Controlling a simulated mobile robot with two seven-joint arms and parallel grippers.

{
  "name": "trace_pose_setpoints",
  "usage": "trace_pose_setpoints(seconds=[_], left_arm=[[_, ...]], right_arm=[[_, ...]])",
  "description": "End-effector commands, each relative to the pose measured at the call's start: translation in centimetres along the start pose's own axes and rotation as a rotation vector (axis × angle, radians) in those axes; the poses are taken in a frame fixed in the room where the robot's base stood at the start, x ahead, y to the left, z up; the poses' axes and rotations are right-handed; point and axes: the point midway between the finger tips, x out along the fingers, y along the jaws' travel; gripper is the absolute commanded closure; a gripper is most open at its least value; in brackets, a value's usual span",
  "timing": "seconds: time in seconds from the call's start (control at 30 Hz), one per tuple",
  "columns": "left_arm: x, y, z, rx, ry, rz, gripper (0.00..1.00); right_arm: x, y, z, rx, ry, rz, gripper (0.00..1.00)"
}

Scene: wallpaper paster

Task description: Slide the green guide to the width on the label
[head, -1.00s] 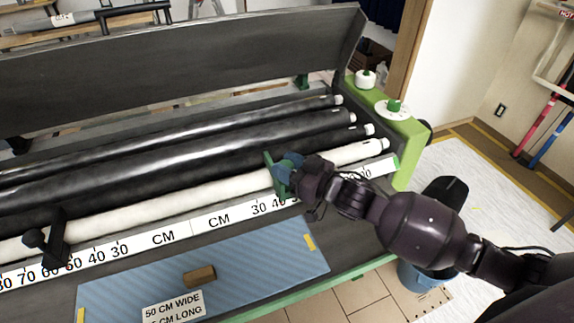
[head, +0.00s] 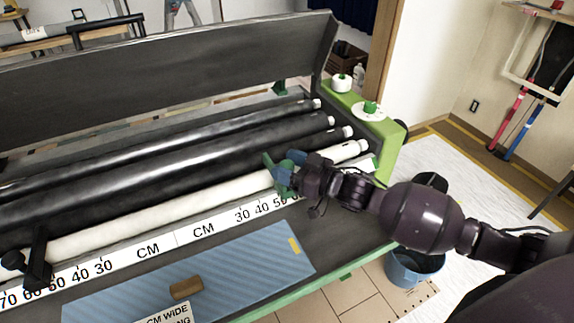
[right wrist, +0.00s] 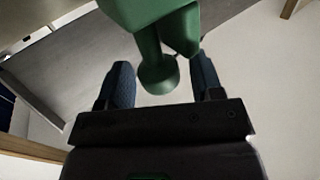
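The green guide (head: 270,172) stands at the front white roller, above the right half of the CM scale (head: 203,229). The numbers 30, 40 and 50 show left of or below it; its exact reading is hidden by my gripper. My right gripper (head: 290,168) is at the guide from the right. My left gripper is out of view.
A black guide (head: 38,262) stands at the scale's left end. A blue sheet (head: 215,265) with a brown block (head: 186,288) lies on the front table. Black rollers (head: 190,160) lie behind. A green end housing (head: 385,135) bounds the right side.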

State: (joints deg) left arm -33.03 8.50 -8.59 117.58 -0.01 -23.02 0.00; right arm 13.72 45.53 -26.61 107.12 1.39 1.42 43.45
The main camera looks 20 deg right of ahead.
Motion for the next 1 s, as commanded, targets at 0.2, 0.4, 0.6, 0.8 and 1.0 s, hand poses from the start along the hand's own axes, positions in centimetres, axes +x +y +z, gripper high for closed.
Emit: trace_pose_setpoints(seconds=[0.2,0.4,0.6,0.8,1.0], left_arm=[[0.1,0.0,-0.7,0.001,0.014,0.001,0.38],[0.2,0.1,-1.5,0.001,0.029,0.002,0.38],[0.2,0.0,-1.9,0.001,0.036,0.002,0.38],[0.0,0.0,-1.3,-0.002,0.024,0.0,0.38],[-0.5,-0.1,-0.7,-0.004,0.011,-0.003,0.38]], right_arm=[[0.0,0.0,0.0,-0.001,0.001,-0.001,0.38],[-0.7,0.0,0.0,-0.001,0.001,0.0,0.38],[-3.5,0.0,-0.1,-0.002,-0.001,0.001,0.38],[-6.9,0.0,0.0,-0.001,-0.001,0.001,0.38],[-9.5,0.0,0.0,-0.001,-0.001,0.0,0.38]])
